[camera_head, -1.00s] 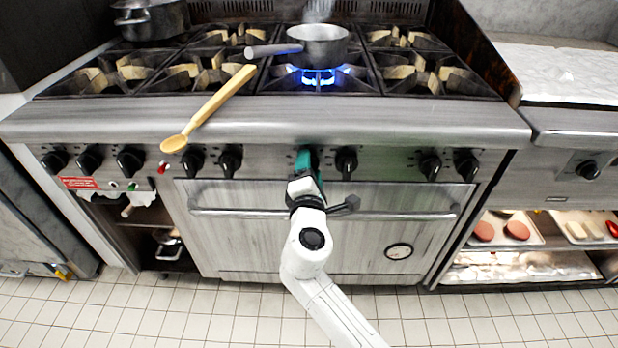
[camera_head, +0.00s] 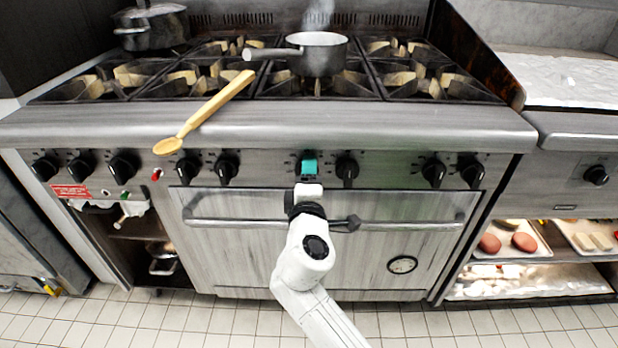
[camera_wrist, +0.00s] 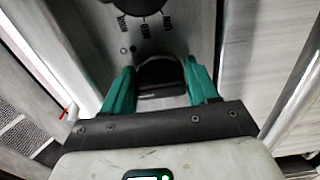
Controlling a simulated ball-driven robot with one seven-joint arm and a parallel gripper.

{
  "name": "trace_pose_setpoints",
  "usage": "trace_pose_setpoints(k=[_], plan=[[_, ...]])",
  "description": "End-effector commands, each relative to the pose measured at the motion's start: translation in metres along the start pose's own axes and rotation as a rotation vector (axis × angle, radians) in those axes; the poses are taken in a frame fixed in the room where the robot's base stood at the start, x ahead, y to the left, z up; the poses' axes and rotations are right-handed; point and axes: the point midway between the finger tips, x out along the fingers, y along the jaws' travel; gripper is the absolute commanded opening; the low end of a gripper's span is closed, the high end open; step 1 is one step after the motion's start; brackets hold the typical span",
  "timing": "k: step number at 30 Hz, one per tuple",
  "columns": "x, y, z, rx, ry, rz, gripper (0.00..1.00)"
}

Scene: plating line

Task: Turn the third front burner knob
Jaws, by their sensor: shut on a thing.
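My gripper (camera_head: 309,166) is at the front panel of the range, on the knob at the middle of the row. In the wrist view its two teal fingers (camera_wrist: 159,70) stand either side of a black knob (camera_wrist: 160,76) and are shut on it. In the head view this knob is mostly hidden by the fingers. Another black knob (camera_head: 347,168) is just to the right, and two more (camera_head: 227,166) (camera_head: 187,168) are to the left. A grey saucepan (camera_head: 317,55) stands on the front burner above my gripper, with no flame showing under it.
An oven handle (camera_head: 400,226) crosses the door below the knobs, close to my wrist. A wooden spoon (camera_head: 215,106) lies across the front edge and overhangs the panel. A dark lidded pot (camera_head: 150,27) stands at the back left. More knobs (camera_head: 433,171) are to the right.

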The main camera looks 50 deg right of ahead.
Motion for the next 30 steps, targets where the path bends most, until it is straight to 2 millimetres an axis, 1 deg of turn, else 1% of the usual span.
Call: trace_pose_setpoints(k=[6, 7, 12, 13, 20, 23, 26, 30], plan=[[0.000, -0.002, 0.001, 0.001, -0.002, -0.003, 0.28], [0.000, -0.002, 0.001, 0.001, -0.002, -0.003, 0.62], [0.000, -0.001, 0.001, 0.000, -0.001, -0.002, 0.78], [0.000, -0.001, 0.001, 0.000, -0.001, -0.002, 0.80], [-0.001, -0.001, 0.000, 0.000, 0.000, -0.001, 0.80], [-0.006, -0.001, 0.000, -0.001, 0.001, -0.002, 0.80], [-0.019, -0.001, 0.000, 0.000, 0.002, -0.003, 0.80], [-0.047, -0.001, 0.000, -0.003, 0.004, -0.004, 0.80]])
